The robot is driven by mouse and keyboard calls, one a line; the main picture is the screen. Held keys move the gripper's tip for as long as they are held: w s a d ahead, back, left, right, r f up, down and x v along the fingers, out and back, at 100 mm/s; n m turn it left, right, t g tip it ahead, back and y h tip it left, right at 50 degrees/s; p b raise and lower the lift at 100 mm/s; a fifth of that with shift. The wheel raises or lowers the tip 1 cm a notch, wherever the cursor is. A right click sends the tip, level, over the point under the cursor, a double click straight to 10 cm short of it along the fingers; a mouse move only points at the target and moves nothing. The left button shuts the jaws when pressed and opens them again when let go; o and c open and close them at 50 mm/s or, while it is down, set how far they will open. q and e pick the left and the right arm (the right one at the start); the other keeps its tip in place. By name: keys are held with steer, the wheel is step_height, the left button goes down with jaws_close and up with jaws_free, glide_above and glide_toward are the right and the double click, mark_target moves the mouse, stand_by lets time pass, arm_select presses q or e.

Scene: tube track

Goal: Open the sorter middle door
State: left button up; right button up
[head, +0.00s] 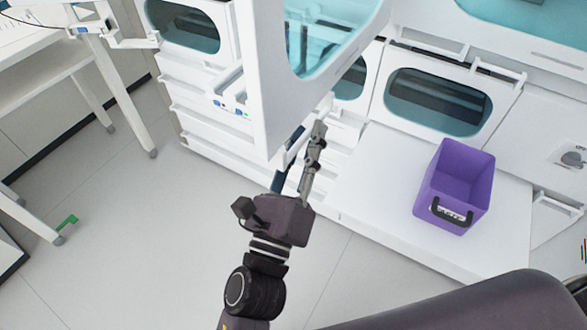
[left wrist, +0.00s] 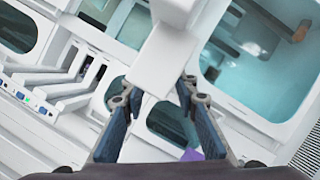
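The sorter's middle door (head: 270,75) is a white panel with a teal window, standing swung out from the white sorter toward me in the head view. My left gripper (head: 302,155) is at the lower edge of this door. In the left wrist view, the left gripper (left wrist: 158,95) has its two fingers apart, one on each side of a white bar-like part (left wrist: 163,58) that looks like the door's handle. I cannot tell whether the fingers touch it. My right gripper is in neither view.
Other white doors with teal windows, one at the right (head: 437,101), look closed. A purple bin (head: 452,205) stands on a white ledge (head: 375,190) at the right. A white table (head: 50,62) stands at the left. The floor (head: 130,235) at lower left is mostly clear.

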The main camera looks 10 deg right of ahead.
arm_select(q)
steer(key=v, duration=1.1)
steer(key=shift+f, duration=0.1)
steer(key=s+a+f+n+g+y, duration=0.15)
steer(key=f+n, duration=0.35)
steer(key=f, duration=0.8)
steer(key=a+f+n+g+y, duration=0.25)
steer(key=f+n, duration=0.25)
steer(key=f, duration=0.9)
steer(key=s+a+f+n+g+y, duration=0.1)
steer(key=f+n+g, duration=0.3)
steer(key=f, duration=0.9)
steer(key=s+a+f+n+g+y, duration=0.2)
steer(key=s+a+f+n, duration=0.35)
steer(key=f, duration=0.45)
steer(key=s+a+f+n+g+y, duration=0.25)
steer(key=s+a+f+n, duration=0.2)
steer(key=a+f, duration=0.4)
steer(key=s+a+f+n+g+y, duration=0.1)
steer(key=s+a+f+n+g, duration=0.1)
steer(key=s+a+f+n, duration=0.2)
steer(key=s+a+f+n+g, duration=0.3)
steer(key=s+a+f, duration=0.3)
steer(key=s, duration=0.5)
steer(key=shift+a+n+y, duration=0.2)
steer(key=shift+n+y, duration=0.15)
steer(key=shift+n, duration=0.45)
